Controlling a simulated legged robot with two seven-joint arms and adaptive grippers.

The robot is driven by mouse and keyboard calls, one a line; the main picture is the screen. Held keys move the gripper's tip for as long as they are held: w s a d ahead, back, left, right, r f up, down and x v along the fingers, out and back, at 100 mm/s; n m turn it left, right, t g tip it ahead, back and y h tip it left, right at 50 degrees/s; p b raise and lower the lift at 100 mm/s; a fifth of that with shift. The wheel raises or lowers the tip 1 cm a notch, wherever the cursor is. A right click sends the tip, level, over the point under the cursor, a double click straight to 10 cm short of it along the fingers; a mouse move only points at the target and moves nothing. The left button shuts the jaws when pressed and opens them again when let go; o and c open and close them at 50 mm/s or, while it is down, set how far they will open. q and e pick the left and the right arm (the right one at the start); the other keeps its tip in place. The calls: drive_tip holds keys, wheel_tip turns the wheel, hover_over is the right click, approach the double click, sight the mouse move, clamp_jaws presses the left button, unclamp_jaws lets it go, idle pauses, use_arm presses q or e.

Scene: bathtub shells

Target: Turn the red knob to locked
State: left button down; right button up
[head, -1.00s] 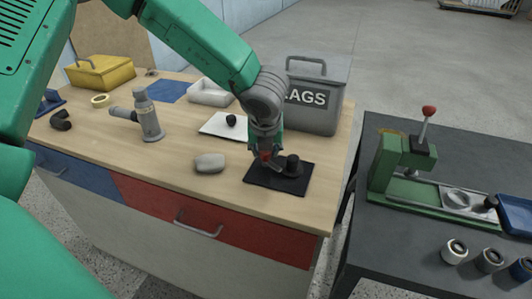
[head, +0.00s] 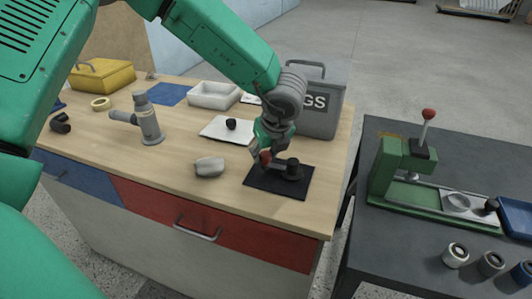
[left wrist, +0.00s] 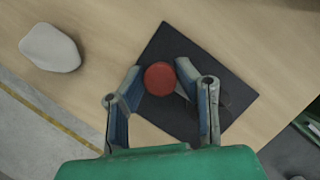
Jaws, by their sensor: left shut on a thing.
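The red knob (head: 264,158) is a round ball at the end of a short grey lever beside a black post (head: 293,167) on a black square plate (head: 262,186). The plate lies on the wooden bench top. My left gripper (head: 267,150) reaches down over the plate and is shut on the red knob. In the left wrist view the knob (left wrist: 159,78) shows as a red disc between the two fingertips (left wrist: 160,82). The lever and post are mostly hidden there behind the right finger. My right gripper is in neither view.
A grey stone-like lump (head: 209,167) lies left of the plate. A white pad with a black knob (head: 231,124) and a grey lidded bin (head: 318,108) stand behind. A grey upright fitting (head: 149,120) stands further left. A green press (head: 398,170) is on the dark table at right.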

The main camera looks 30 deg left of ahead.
use_arm(q)
drive_tip(key=c, duration=1.2)
unclamp_jaws()
drive_tip(key=shift+r, duration=0.1)
drive_tip(key=shift+d+r, duration=0.15)
drive_tip(key=shift+r, duration=0.2)
drive_tip(key=v, duration=1.1)
drive_tip(key=shift+f, duration=0.1)
drive_tip(key=shift+s, duration=0.1)
